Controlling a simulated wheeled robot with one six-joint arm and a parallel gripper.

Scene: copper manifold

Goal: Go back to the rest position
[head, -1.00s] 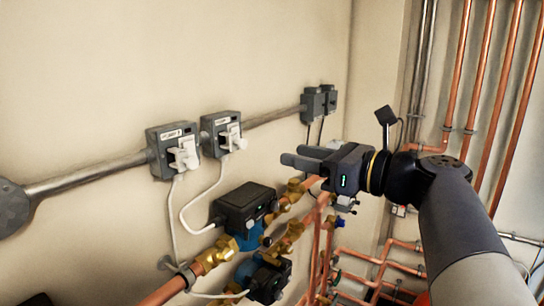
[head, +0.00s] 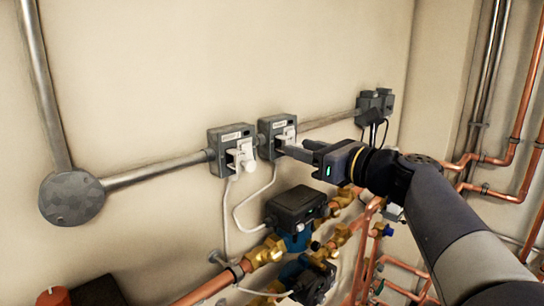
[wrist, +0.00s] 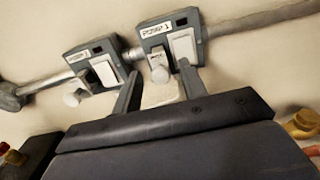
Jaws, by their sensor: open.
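My gripper (head: 297,149) is open, at the end of my arm, which reaches in from the lower right in the head view. Its fingertips overlap the lower right of the right grey switch box (head: 266,128). In the wrist view, the two fingers (wrist: 158,88) stand apart, with that box's white fitting (wrist: 160,75) seen between them. I cannot tell whether they touch it. The left grey switch box (head: 217,138), with a white plug and round knob (head: 246,168), is left of the gripper. No rest position is marked in view.
Below the gripper are a black pump unit (head: 296,203), brass valves (head: 265,252) and copper pipes (head: 208,292). A grey conduit (head: 150,172) runs along the wall to a round junction box (head: 71,198). White cables hang from both boxes. Vertical pipes stand right. The upper wall is clear.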

